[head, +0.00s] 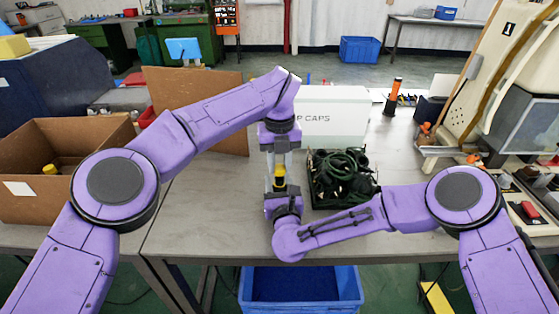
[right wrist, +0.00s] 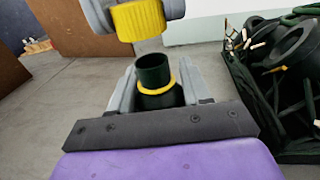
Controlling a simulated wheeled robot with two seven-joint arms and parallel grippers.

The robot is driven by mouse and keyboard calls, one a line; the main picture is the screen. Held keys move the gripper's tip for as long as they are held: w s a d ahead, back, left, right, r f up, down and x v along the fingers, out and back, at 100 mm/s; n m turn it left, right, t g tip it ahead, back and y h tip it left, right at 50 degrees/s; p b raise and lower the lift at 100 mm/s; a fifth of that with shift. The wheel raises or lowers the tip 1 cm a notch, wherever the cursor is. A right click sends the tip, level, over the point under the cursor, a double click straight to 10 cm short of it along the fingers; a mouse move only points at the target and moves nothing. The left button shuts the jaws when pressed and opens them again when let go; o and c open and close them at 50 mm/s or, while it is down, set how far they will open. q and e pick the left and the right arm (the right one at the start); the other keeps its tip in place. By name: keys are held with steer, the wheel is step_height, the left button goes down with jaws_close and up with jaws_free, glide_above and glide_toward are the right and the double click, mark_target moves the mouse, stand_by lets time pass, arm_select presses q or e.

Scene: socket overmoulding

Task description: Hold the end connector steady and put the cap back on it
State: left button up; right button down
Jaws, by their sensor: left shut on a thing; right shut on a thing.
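The end connector (right wrist: 153,78) is a dark green, open-topped cylinder with a yellow ring around it. It stands roughly upright between the grey fingers of my right gripper (right wrist: 160,94), which is shut on it. The yellow ribbed cap (right wrist: 139,20) is just above the connector, slightly left of it in the right wrist view, with a visible gap between them. My left gripper (head: 279,166) points down and is shut on the cap. In the head view my right gripper (head: 281,190) points up below it, and the small parts there partly hide each other.
A black crate (right wrist: 248,113) of dark cables and connectors stands close to the right. A white box marked "CAPS" (head: 330,118) is behind. An open cardboard box (head: 100,142) is at left, and a blue bin (head: 300,283) is below the table edge. Bare table (head: 215,205) lies left of the grippers.

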mark_target(280, 185)
arm_select(q)
steer(key=shift+f, duration=0.2)
stand_by(0.4)
steer(key=shift+f, duration=0.75)
steer(key=shift+f, duration=0.55)
